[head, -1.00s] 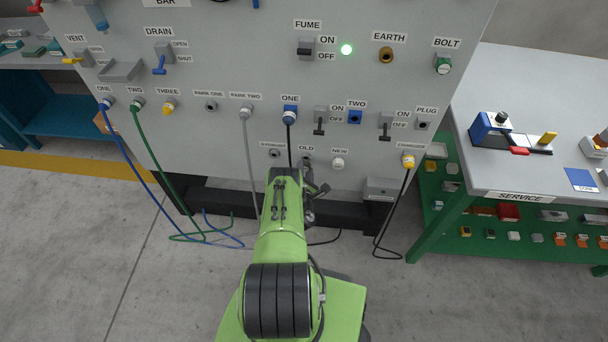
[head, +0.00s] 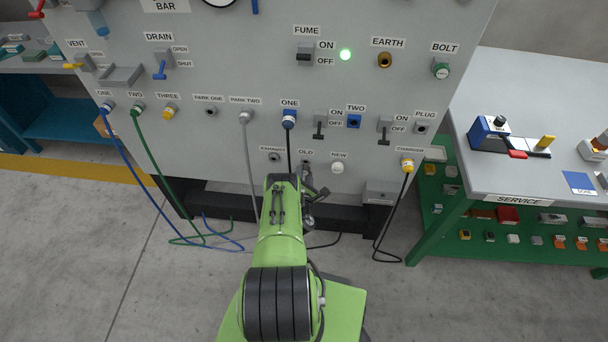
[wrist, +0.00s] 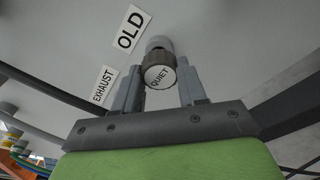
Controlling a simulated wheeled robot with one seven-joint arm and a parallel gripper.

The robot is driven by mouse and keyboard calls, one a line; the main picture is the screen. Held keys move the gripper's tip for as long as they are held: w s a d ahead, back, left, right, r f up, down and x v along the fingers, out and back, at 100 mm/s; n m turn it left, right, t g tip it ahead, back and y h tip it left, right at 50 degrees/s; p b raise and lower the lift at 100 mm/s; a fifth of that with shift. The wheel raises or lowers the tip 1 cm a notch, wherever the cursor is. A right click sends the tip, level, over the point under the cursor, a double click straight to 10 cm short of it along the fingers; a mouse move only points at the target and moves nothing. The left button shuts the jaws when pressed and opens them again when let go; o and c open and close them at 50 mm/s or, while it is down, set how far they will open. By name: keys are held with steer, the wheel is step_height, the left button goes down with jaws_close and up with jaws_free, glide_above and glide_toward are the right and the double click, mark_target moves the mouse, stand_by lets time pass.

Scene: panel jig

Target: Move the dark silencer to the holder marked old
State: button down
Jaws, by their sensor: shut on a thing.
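The dark silencer (wrist: 158,72), a brownish ribbed cylinder with a pale end face reading QUIET, sits between the fingers of my gripper (wrist: 160,82) in the wrist view. My gripper is shut on it. Its far end meets a pale round fitting (wrist: 160,43) on the panel beside the OLD label (wrist: 131,29); I cannot tell how far it is seated.
The exhaust port (head: 274,157) is left of OLD, and a white silencer (head: 337,168) sits under NEW on the right. A black cable (head: 289,150) hangs from socket ONE close to my arm. The yellow charger plug (head: 407,165) is further right.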

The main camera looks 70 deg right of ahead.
steer(key=shift+b+x, duration=1.15)
steer(key=shift+b, duration=0.05)
stand_by(0.6)
steer(key=c, duration=0.5)
jaws_free()
steer(key=shift+s+r, duration=0.1)
steer(key=shift+r, duration=0.05)
steer(key=shift+c, duration=0.2)
steer(key=p+v, duration=0.7)
steer(key=v, duration=0.8)
steer(key=shift+a, duration=0.4)
